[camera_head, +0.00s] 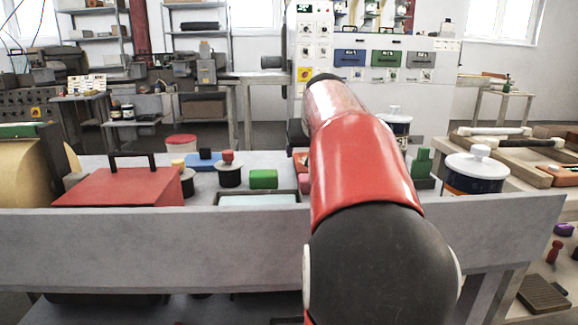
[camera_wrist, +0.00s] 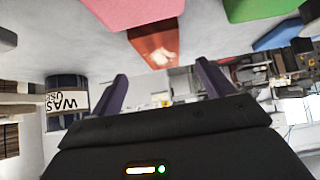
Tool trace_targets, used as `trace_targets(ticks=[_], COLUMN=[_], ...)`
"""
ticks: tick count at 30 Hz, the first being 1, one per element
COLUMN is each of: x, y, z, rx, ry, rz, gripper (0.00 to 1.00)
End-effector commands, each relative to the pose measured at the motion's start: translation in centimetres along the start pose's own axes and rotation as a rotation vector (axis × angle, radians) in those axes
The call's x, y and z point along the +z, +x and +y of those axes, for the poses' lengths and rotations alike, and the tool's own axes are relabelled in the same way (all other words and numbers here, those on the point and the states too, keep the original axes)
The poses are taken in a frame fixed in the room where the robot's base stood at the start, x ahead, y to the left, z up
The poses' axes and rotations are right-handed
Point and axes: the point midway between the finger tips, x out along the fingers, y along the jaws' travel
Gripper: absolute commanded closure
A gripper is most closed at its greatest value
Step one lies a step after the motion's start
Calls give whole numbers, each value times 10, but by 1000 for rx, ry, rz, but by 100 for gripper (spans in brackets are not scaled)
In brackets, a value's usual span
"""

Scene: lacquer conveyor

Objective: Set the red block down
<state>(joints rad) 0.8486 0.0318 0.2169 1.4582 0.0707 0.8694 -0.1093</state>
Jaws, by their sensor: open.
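A red block (camera_wrist: 155,45) with a pale patch on its face rests on the light tabletop in the wrist view, which looks upside down. A pink block (camera_wrist: 125,12) lies right beside it. In the head view, the red block (camera_head: 299,160) and the pink block (camera_head: 304,184) show only partly, left of my arm. My gripper (camera_wrist: 160,86) is open, with its two dark fingers apart and nothing between them. The red block is beyond the fingertips, apart from them. My arm hides my gripper in the head view.
A green block (camera_head: 263,179) and a blue block (camera_head: 204,163) lie to the left, with a red box (camera_head: 130,188) farther left. A white-lidded container (camera_head: 474,172) stands right. A grey raised board (camera_head: 150,247) runs along the front edge.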

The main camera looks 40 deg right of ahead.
Motion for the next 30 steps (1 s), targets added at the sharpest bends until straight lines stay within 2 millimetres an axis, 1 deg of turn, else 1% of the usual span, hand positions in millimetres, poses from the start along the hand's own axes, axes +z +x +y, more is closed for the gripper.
trace_targets(ticks=[1, 8, 12, 15, 18, 24, 25, 30], x=[1, -2, -5, -4, -5, -5, -5, -5], y=[7, 33, 55, 67, 72, 72, 72, 72], z=[1, -1, -3, -3, -3, -3, -3, -3], rx=[0, -1, -2, -1, 0, 0, 0, 0], ry=[1, 1, 1, 1, 0, 0, 0, 0], rz=[-4, -3, -3, -3, 0, 0, 0, 0], gripper=[20, 20, 20, 20, 20, 20, 21, 44])
